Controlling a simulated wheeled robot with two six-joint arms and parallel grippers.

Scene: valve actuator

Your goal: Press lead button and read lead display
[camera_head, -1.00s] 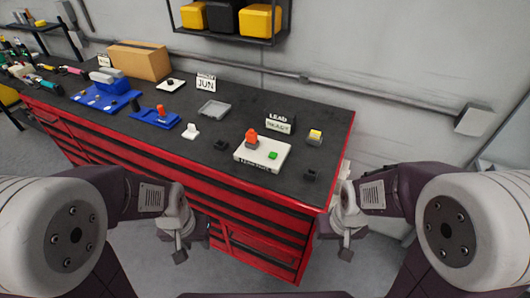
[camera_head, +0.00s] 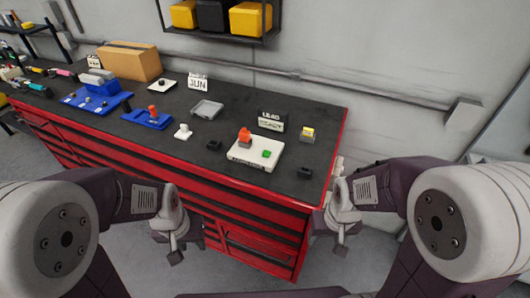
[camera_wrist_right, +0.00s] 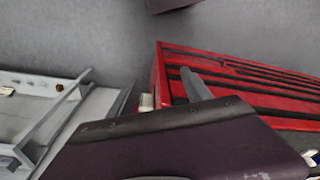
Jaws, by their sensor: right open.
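The lead display (camera_head: 272,121) is a black sign reading LEAD above a pale panel with a blurred word, perhaps READY. It stands at the right part of the bench top. In front of it is a white base (camera_head: 243,158) with an orange-red knob (camera_head: 245,136) and a green button (camera_head: 266,154). A yellow-topped block (camera_head: 307,134) stands right of the display. Which one is the lead button is unclear. My left gripper (camera_head: 174,250) hangs before the bench front, its jaws unclear. My right gripper (camera_head: 340,243) is open and empty, near the bench's right front corner, apart from everything.
The red tool bench (camera_head: 270,224) has a dark top (camera_head: 225,125). Small black blocks, a grey tray (camera_head: 207,109), blue trays (camera_head: 147,120), a JUN sign (camera_head: 198,82) and a cardboard box (camera_head: 131,61) stand on it. The right wrist view shows the red drawers (camera_wrist_right: 235,90).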

